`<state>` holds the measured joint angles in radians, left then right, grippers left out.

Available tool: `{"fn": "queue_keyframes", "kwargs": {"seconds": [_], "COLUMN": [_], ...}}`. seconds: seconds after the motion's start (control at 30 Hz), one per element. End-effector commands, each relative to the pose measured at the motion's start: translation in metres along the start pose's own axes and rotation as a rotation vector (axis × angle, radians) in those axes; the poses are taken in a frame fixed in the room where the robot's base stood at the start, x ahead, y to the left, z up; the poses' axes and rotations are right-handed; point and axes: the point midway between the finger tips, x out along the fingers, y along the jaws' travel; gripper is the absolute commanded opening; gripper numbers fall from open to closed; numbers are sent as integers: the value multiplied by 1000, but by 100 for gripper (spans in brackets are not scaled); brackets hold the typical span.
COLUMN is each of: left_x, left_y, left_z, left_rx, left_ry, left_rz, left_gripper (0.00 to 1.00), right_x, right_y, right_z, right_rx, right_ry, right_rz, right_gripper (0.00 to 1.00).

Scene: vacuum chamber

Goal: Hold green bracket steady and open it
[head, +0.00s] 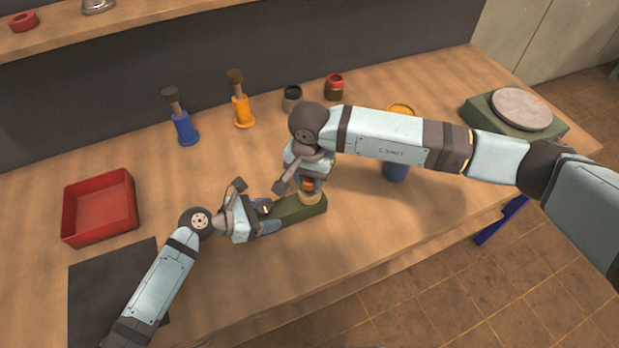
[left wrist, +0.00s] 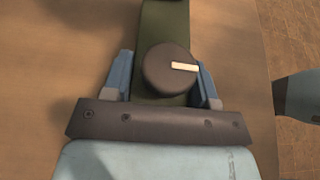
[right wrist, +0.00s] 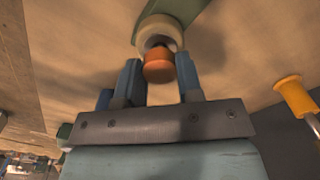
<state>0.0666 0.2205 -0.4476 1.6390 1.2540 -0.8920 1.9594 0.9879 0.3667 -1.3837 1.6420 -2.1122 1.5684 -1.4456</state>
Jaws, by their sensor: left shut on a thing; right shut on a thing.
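The green bracket (head: 300,209) lies on the wooden table near its front edge. A dark round knob with a pale bar (left wrist: 170,70) sits on its left end. My left gripper (head: 268,217) is shut on that end, its blue fingers on either side of the bracket in the left wrist view (left wrist: 164,75). A cream ring (head: 310,199) with an orange knob (right wrist: 158,66) stands on the bracket's right end. My right gripper (head: 308,184) comes from above, shut on the orange knob. Its fingers partly hide the knob in the head view.
A red tray (head: 68,225) and a dark mat (head: 95,290) lie at left. Blue (head: 185,130) and orange (head: 242,112) handled tools, and two small jars (head: 292,98), stand behind. A blue container (head: 396,172) stands right, beneath my right arm. A green-based round plate (head: 520,108) is far right.

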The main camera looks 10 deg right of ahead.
Motion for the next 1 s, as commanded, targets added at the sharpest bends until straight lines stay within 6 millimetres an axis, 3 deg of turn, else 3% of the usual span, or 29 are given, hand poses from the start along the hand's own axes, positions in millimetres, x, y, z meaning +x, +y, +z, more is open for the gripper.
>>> {"fn": "queue_keyframes", "kwargs": {"seconds": [0.57, 0.83, 1.0], "left_x": [0, 0, 0], "left_y": [0, 0, 0], "left_z": [0, 0, -1], "left_rx": [0, 0, 0], "left_ry": [1, 1, 1], "left_rz": [1, 1, 1], "left_gripper": [10, 10, 10], "right_x": [-9, -40, -47], "right_y": [0, 0, 0], "right_z": [0, 0, 0], "right_rx": [-1, -2, 0], "right_ry": [1, 2, 0], "right_rz": [0, -1, 1], "right_gripper": [5, 5, 5]}}
